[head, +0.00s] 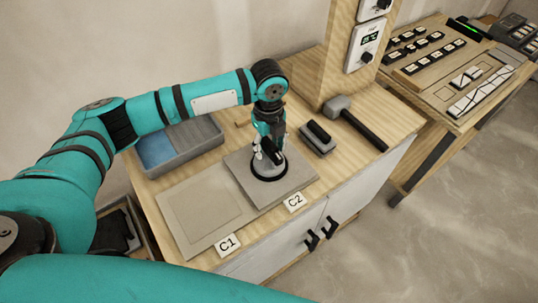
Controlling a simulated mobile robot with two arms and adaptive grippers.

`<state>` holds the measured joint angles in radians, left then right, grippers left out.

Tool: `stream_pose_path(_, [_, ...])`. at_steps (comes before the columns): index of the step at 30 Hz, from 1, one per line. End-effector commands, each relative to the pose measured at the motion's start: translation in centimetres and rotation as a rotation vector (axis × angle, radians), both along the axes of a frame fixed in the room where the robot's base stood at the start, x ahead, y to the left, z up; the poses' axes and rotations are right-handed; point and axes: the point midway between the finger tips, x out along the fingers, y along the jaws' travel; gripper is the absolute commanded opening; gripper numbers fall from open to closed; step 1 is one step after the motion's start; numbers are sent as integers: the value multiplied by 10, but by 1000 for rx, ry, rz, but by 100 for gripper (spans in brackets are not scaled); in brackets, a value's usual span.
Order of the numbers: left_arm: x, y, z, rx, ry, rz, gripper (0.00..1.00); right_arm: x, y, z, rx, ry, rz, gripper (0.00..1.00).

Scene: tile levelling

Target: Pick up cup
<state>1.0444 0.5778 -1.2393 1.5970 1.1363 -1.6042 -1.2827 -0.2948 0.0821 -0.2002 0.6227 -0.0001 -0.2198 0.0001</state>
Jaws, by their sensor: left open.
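The cup looks like a black suction cup (269,172) with a round dark base. It sits on a grey square tile (296,178) at the card marked C2. My left gripper (268,152) points down right over the cup, and its open fingers are at the cup's handle. The gripper hides much of the handle, so I cannot tell whether the fingers touch it. My right gripper is not in view.
A grey tray with blue contents (210,147) stands left of the tile. A flat panel (197,215) lies at card C1 (228,244). A black-handled float (318,138) and a mallet (358,124) lie to the right, near a wooden post (338,80).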

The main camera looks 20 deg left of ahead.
Motion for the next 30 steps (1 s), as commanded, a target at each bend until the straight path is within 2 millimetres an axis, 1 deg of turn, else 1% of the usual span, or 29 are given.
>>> stream_pose_path(1, [-1, 0, -4, 0, 2, -1, 48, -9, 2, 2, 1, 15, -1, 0])
stream_pose_path(4, [-1, 0, -10, 0, 1, -2, 48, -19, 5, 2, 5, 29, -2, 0])
stream_pose_path(10, [0, 0, -11, 0, 0, -2, 48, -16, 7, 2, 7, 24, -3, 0])
stream_pose_path(16, [0, 0, -10, 0, 0, -2, 22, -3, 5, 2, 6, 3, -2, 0])
stream_pose_path(21, [0, 0, -10, 0, 0, -2, 0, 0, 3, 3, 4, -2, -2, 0])
stream_pose_path(30, [0, -1, -9, -1, -2, -2, 0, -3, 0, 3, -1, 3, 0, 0])
